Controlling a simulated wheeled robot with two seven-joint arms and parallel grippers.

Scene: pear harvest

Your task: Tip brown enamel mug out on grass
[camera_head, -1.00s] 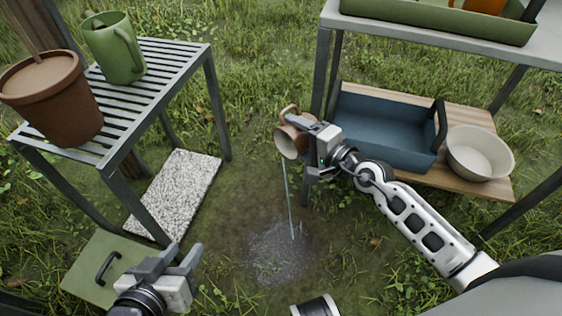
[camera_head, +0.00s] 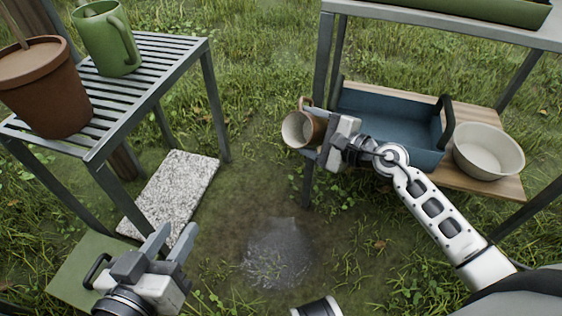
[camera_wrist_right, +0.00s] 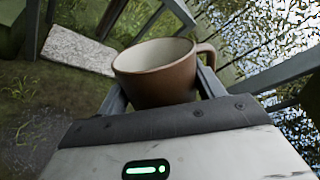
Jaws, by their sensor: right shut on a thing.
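The brown enamel mug (camera_head: 312,130) has a pale inside and hangs in the air left of the blue tray, its mouth facing the camera and tilted to the left. My right gripper (camera_head: 322,140) is shut on it. In the right wrist view the mug (camera_wrist_right: 158,85) sits between the fingers (camera_wrist_right: 160,95), handle to the right. No stream leaves the mug, and its inside looks empty from the head view. A dark wet patch (camera_head: 278,255) lies on the grass below. My left gripper (camera_head: 172,245) is open and empty at the lower left.
A slatted table (camera_head: 140,75) at left bears a terracotta pot (camera_head: 50,95) and a green jug (camera_head: 105,40). A stone slab (camera_head: 175,190) and a green lidded box (camera_head: 75,270) lie below. The shelf at right holds a blue tray (camera_head: 385,125) and a cream bowl (camera_head: 488,155). Grass between is free.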

